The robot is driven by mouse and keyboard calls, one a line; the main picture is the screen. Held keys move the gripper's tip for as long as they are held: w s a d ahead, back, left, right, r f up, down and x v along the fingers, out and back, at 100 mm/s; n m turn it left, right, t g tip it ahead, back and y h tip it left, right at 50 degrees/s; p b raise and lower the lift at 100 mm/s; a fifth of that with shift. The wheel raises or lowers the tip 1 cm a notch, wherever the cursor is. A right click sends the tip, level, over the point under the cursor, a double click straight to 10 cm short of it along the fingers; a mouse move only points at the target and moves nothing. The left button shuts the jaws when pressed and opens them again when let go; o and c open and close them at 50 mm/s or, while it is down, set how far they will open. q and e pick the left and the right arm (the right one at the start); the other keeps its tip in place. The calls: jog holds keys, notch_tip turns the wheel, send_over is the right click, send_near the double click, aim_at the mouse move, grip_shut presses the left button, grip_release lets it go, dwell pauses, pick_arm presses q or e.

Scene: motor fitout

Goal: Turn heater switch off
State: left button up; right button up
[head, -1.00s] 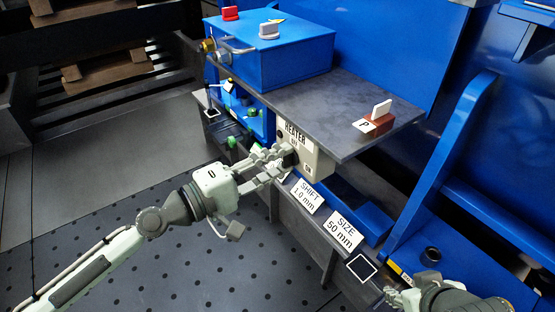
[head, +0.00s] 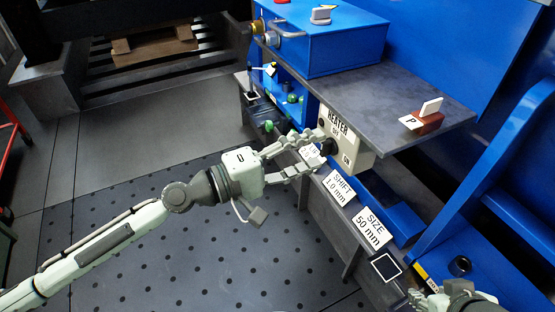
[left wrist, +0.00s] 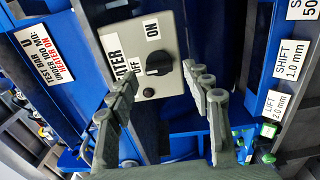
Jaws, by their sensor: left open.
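The grey heater box (head: 352,158) is mounted below the edge of the dark shelf. Its face carries a HEATER label, ON and OFF labels and a black rotary knob (head: 329,147). In the left wrist view the box (left wrist: 172,88) faces me, and the knob (left wrist: 158,66) sits between the labels; its exact pointing direction is hard to tell. My left gripper (head: 316,152) is open in front of the knob. In the wrist view its fingers (left wrist: 165,90) are spread below and to either side of the knob, with nothing between them. My right gripper (head: 425,298) is partly cut off at the bottom right.
The dark shelf (head: 370,98) overhangs the heater box and bears a blue cabinet (head: 330,50) and a red-brown block with a white lever (head: 427,121). SHIFT (head: 340,187) and SIZE (head: 372,228) plates line the rail below. Perforated floor lies open at left.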

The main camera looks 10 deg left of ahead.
pick_arm(q)
jog(key=v, duration=1)
